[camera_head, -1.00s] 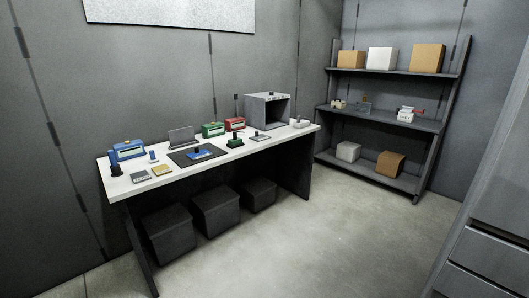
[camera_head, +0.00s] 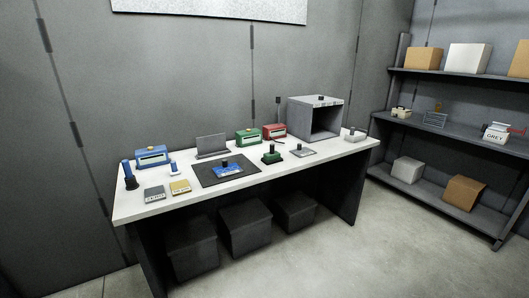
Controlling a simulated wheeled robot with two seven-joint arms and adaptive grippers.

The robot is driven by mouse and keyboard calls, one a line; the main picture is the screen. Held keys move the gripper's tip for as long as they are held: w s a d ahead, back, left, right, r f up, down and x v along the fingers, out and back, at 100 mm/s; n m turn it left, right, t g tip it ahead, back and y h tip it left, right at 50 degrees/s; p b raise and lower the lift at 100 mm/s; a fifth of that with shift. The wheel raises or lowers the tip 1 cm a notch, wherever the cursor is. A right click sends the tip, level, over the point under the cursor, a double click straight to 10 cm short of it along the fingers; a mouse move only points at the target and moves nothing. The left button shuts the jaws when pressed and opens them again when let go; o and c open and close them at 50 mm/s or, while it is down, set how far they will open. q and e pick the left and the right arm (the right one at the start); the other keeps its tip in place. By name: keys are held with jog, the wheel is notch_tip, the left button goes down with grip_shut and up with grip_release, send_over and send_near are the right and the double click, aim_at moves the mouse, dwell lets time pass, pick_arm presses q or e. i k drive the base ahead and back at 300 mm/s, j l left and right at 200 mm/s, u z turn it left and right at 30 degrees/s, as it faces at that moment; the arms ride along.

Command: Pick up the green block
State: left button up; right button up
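Two green things are on the white-topped table (camera_head: 225,192). A green box with a pale front panel (camera_head: 248,136) stands toward the back, between a dark upright panel and a red box. A smaller, darker green block with a dark knob on top (camera_head: 271,156) sits nearer the front, to the right of the dark mat. I cannot tell which of the two is the green block of the task. Neither of my grippers is in view.
A blue box (camera_head: 152,157), red box (camera_head: 274,131), dark mat (camera_head: 207,178) and open-fronted grey oven (camera_head: 315,113) are on the table. Dark bins (camera_head: 246,231) stand beneath. A shelf rack (camera_head: 445,137) is at the right. The floor in front is clear.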

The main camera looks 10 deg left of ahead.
aim_at(273, 154)
jog(key=i+l+u, duration=0.15)
jog(key=i+u, duration=0.2)
jog(key=i, duration=0.15)
jog(key=i+l+u, duration=0.25)
jog(key=i+u, duration=0.15)
jog(key=i+l+u, duration=0.35)
jog(key=i+l, duration=0.05)
jog(key=i, duration=0.05)
